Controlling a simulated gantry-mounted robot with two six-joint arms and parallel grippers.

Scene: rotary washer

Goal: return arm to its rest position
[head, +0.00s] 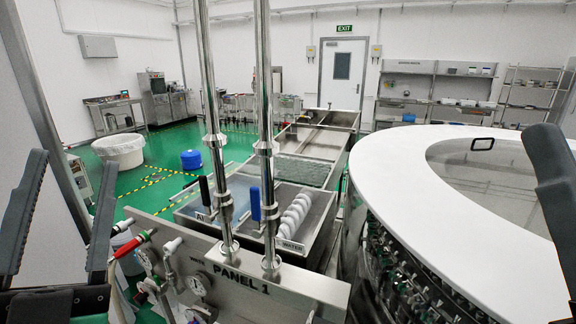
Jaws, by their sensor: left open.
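My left gripper (73,162) is at the left edge of the head view. Its two dark grey fingers point up and stand wide apart, with nothing between them. It is in front of and left of the panel marked PANEL 1 (318,286). Of my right gripper (552,170), only a dark finger shows at the right edge, over the white round top of the washer (455,240). The rest of it is out of frame, so its opening cannot be judged.
Two steel pipes (213,120) rise from the panel. Black and blue handles (254,204) and a white coiled hose (295,215) are behind it. A red-handled valve (134,243) and gauges are near my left gripper. Steel basins (318,142) extend toward the back.

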